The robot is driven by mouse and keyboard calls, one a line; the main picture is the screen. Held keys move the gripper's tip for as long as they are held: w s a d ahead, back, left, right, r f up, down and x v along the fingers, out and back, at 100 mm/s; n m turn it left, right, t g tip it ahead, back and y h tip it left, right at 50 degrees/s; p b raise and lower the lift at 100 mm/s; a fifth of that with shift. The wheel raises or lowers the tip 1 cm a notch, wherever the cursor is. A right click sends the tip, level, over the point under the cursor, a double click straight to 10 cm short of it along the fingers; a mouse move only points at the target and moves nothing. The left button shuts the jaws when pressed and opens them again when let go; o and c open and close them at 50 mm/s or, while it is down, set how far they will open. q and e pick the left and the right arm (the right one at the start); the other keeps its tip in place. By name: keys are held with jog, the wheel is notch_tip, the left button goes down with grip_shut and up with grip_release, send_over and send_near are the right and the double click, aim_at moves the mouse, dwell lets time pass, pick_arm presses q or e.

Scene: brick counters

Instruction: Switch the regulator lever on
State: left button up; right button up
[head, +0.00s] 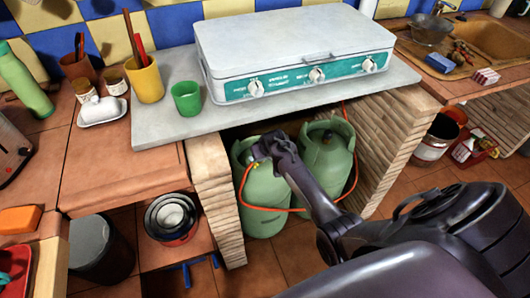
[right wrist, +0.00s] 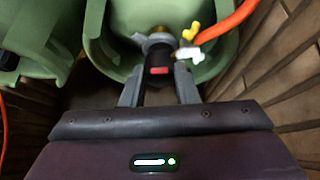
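Two green gas bottles stand under the counter in the head view, a left one (head: 262,190) and a right one (head: 328,152). In the right wrist view, a black regulator (right wrist: 158,56) with a red mark sits at the top of a green bottle (right wrist: 112,45). A yellow piece (right wrist: 190,32) and a white piece (right wrist: 188,52) are beside it; I cannot tell which is the lever. My right gripper (right wrist: 158,92) is open, its fingers on either side of the regulator. In the head view it reaches the left bottle's top (head: 262,150). My left gripper is not in view.
An orange hose (right wrist: 225,25) leaves the regulator and loops round the bottles. Brick pillars stand left (head: 215,195) and right (head: 385,140) of the bottles. A stove (head: 300,55) stands on the counter above. A dark bin (head: 100,250) is at lower left.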

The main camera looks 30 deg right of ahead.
jog(key=p+v, duration=0.1)
jog(key=v, duration=0.6)
jog(key=shift+s+r, duration=0.25)
jog(key=shift+r, duration=0.05)
jog(key=s+a+f+n+g+p, duration=0.1)
jog(key=s+a+f, duration=0.2)
jog(key=s+f, duration=0.35)
jog(key=s+a+f+n+g, duration=0.1)
jog(key=s+a+f, duration=0.15)
jog(key=f, duration=0.65)
jog(key=s+a+f+n+g, duration=0.1)
jog(key=s+f, duration=0.5)
jog(key=s, duration=0.6)
jog(key=s+a+f+n+g+y, duration=0.1)
jog(key=s+a+f, duration=0.3)
jog(key=s, duration=0.9)
jog(key=s+a+f+g+y+p, duration=0.1)
jog(key=s+a+f, duration=0.2)
jog(key=s+f, duration=0.6)
jog(key=s, duration=0.4)
jog(key=shift+s+f+n, duration=0.2)
jog(key=shift+s+n, duration=0.05)
jog(key=shift+n, duration=0.15)
jog(key=shift+a, duration=0.1)
jog(key=shift+c, duration=0.2)
